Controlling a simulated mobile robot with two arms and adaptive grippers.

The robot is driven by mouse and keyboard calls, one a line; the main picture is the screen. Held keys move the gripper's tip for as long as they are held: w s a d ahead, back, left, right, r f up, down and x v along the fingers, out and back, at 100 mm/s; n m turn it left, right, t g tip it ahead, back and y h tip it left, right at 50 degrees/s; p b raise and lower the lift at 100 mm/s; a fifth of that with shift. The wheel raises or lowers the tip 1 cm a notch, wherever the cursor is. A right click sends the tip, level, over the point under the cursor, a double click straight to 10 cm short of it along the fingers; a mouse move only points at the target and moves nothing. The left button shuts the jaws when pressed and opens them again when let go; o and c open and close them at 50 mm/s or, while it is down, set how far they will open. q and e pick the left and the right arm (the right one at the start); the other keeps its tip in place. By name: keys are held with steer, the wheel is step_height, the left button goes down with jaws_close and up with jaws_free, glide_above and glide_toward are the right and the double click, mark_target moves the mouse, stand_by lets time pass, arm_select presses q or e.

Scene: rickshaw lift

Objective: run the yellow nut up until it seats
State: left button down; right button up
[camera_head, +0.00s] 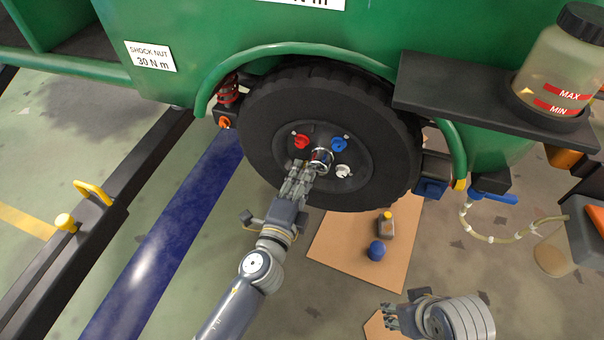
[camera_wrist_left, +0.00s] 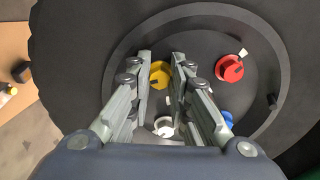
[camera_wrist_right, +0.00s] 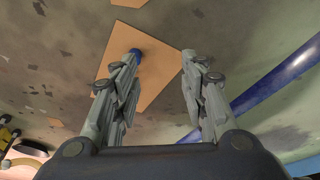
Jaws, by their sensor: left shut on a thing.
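The yellow nut (camera_wrist_left: 160,73) sits on the wheel face, between the fingertips of my left gripper (camera_wrist_left: 161,57). In the head view my left gripper (camera_head: 300,170) reaches to the lower left of the hub and hides the nut. My left gripper is shut on the yellow nut. How far the nut is from seating cannot be seen. The wheel (camera_head: 262,125) also carries a red nut (camera_head: 301,142), a blue nut (camera_head: 339,145) and a white nut (camera_head: 343,171). My right gripper (camera_head: 391,317) is open and empty, low at the right; its fingers (camera_wrist_right: 161,57) are apart.
A cardboard sheet (camera_head: 335,245) on the floor bears a small yellow-capped bottle (camera_head: 387,228) and a blue round object (camera_head: 376,250). A black shelf (camera_head: 450,95) with a fluid bottle (camera_head: 555,75) juts out at the upper right. A blue beam (camera_head: 165,245) runs along the left.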

arm_select(q)
steer(key=shift+s+f+m, duration=0.1)
steer(key=shift+m, duration=1.6)
arm_select(e)
steer(key=shift+x, duration=1.35)
steer(key=shift+w+a, duration=0.15)
arm_select(q)
steer(key=c, duration=1.8)
jaws_free()
steer(key=shift+o, duration=0.2)
arm_select(e)
steer(key=shift+s+f, duration=0.1)
steer(key=shift+s, duration=0.2)
arm_select(q)
steer(key=shift+r, duration=0.2)
